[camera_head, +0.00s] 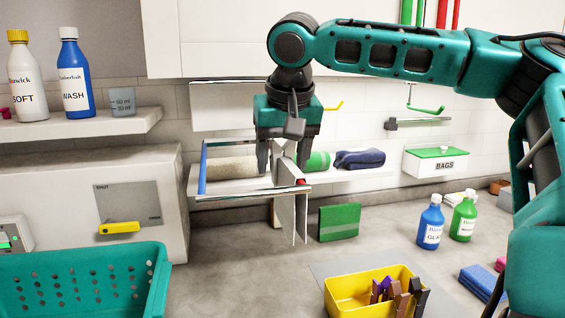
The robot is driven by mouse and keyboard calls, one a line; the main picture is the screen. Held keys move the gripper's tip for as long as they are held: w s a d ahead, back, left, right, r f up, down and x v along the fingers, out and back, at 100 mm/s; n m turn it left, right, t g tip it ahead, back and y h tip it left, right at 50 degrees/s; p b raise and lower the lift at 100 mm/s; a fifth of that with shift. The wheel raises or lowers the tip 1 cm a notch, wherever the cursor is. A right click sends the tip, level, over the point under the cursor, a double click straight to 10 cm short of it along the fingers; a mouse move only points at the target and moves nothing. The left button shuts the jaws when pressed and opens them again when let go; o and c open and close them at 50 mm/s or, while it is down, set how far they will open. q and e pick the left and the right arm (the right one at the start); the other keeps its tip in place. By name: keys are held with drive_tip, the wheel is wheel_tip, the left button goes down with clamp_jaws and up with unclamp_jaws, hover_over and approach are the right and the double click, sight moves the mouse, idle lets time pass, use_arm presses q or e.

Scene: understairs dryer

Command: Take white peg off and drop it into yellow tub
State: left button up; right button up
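My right gripper (282,168) points down over the right end of the drying rack (240,195), its two fingers apart. A small pale piece (280,147) shows between the fingers; it may be the white peg, but I cannot tell for sure, nor whether the fingers touch it. A pale cloth (287,218) hangs from the rack just below the gripper, with a small red piece (302,182) at its top edge. The yellow tub (345,301) stands on the counter at the bottom right of centre, with several purple, brown and dark pegs in it. My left gripper is out of view.
A teal basket (80,280) fills the lower left. Behind the rack lie rolled towels, one green (317,161) and one navy (359,159). The counter between rack and tub is mostly clear.

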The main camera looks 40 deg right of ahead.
drive_tip(key=c, duration=0.8)
drive_tip(key=shift+r, duration=0.1)
wheel_tip(320, 180, up, 20)
drive_tip(key=shift+f, duration=0.1)
idle(0.5)
